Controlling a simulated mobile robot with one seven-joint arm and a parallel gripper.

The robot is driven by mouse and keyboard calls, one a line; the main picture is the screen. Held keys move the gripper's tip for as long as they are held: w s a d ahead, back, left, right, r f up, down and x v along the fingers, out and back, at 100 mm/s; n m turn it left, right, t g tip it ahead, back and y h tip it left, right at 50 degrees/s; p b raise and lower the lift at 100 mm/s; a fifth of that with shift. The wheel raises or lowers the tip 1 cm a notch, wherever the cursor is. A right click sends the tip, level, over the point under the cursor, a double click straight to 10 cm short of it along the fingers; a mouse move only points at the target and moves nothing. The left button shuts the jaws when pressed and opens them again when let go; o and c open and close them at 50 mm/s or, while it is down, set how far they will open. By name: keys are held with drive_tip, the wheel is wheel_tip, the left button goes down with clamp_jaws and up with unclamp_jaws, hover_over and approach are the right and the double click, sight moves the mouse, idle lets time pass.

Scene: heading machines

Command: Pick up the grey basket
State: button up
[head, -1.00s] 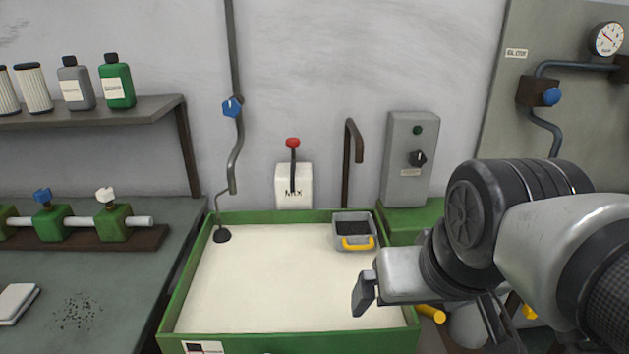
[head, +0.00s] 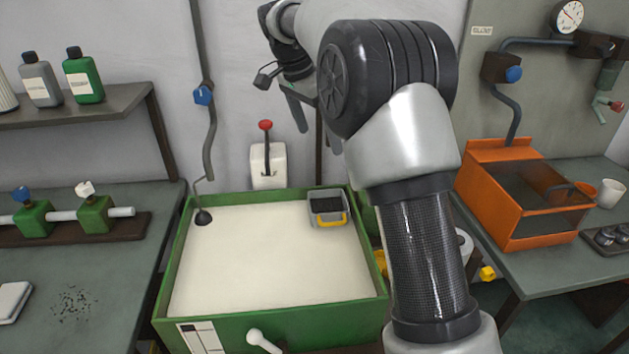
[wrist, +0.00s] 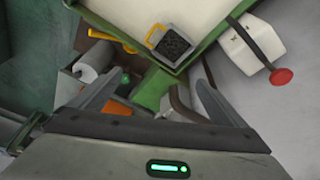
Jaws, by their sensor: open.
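The grey basket (head: 314,213) sits in the back right corner of the green-walled tank (head: 168,290). It holds dark grains, and its yellow handle (head: 331,220) is on its front side. In the wrist view the basket (wrist: 183,58) is near the top centre, with its handle toward the left. My gripper (head: 314,128) is raised above the back of the tank, open and empty, pointing down. Its fingers (wrist: 155,78) show in the wrist view, apart from the basket, which lies beyond them.
A white box with a red-knobbed lever (head: 268,165) stands behind the tank. A dark upright pipe (head: 319,160) is close to the basket's back. A blue-valved pipe (head: 203,97) hangs at left. An orange bin (head: 485,205) is at right. The cream surface left of the basket is mostly clear.

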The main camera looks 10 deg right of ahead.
drive_tip(key=w+a+f+m+g+h+p, duration=0.1)
drive_tip(key=w+a+f+m+p, duration=0.1)
drive_tip(key=w+f+m, duration=0.6)
drive_tip(key=n, duration=0.2)
approach(328, 200)
drive_tip(key=s, duration=0.5)
drive_tip(key=shift+x, duration=3)
drive_tip(key=shift+d+r, duration=0.15)
drive_tip(key=shift+d, duration=0.05)
drive_tip(key=c, duration=0.9)
drive_tip(key=shift+h, duration=0.3)
